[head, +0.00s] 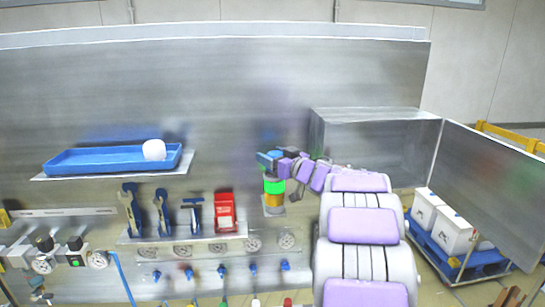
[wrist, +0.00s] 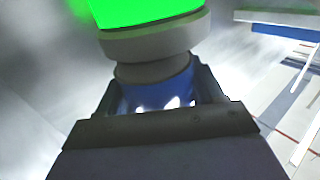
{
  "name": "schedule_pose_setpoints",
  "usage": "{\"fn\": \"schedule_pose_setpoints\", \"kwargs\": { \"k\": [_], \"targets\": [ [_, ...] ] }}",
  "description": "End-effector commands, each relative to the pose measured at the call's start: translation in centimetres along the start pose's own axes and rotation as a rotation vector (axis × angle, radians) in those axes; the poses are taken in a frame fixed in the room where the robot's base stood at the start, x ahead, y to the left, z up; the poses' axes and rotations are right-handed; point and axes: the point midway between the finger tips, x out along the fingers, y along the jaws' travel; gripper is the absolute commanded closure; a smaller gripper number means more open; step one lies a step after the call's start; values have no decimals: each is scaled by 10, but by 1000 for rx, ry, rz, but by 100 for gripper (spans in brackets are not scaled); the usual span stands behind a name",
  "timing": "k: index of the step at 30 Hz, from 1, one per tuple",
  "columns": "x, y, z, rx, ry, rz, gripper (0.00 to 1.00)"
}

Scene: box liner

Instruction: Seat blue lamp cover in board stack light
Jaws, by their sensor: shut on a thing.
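The stack light stands against the metal board in the head view, with a lit green section (head: 274,186) above an orange section (head: 273,200). My gripper (head: 277,163) is at its top. It is shut on the blue lamp cover (head: 264,158). In the wrist view, my gripper's fingers (wrist: 158,88) lie on both sides of the blue cover (wrist: 130,99). A grey collar and wider grey ring (wrist: 150,42) lie between the cover and the green section (wrist: 145,10). Cover and light look in line and very close. I cannot tell whether the cover is fully seated.
A blue tray (head: 95,163) with a white round object (head: 154,150) sits on a shelf at left. Tools and a red holder (head: 225,212) are on a lower shelf left of the light. An open metal cabinet (head: 375,135) is at right. White boxes (head: 425,208) stand on a blue pallet.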

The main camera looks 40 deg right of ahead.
Motion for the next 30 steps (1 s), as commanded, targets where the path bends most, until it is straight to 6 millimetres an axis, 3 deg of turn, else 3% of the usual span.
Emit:
{"fn": "schedule_pose_setpoints", "kwargs": {
  "k": [30],
  "targets": [
    [0, -1, 13, 0, 0, 0, 63]
  ]
}}
